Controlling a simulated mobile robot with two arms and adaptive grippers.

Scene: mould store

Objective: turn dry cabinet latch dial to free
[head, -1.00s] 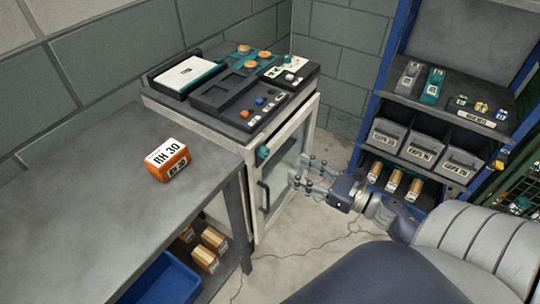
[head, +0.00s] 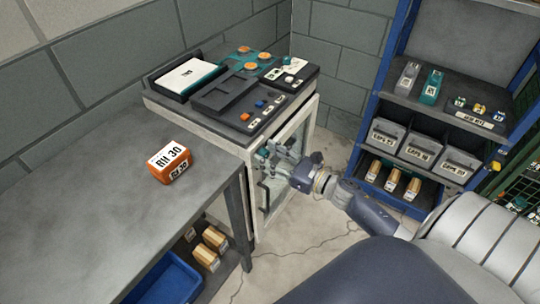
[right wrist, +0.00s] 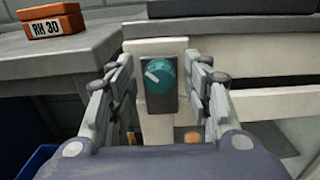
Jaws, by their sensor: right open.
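The dry cabinet (head: 307,129) stands beside the bench, with a pale frame and a glazed door. Its teal latch dial (right wrist: 160,76) sits on a dark plate on the frame in the right wrist view. The dial's white mark points to the left and slightly up. My right gripper (head: 268,158) is open at the cabinet front and partly hides the dial in the head view. In the right wrist view its fingers stand left and right of the dial, with gaps on both sides. Any labels around the dial are not readable. My left gripper is not in view.
An orange RH 30 box (head: 170,162) sits on the grey bench (head: 90,200) left of the cabinet. Trays and a control panel (head: 240,105) cover the cabinet top. A blue shelf rack (head: 380,100) with bins stands at the right. Floor between them is clear.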

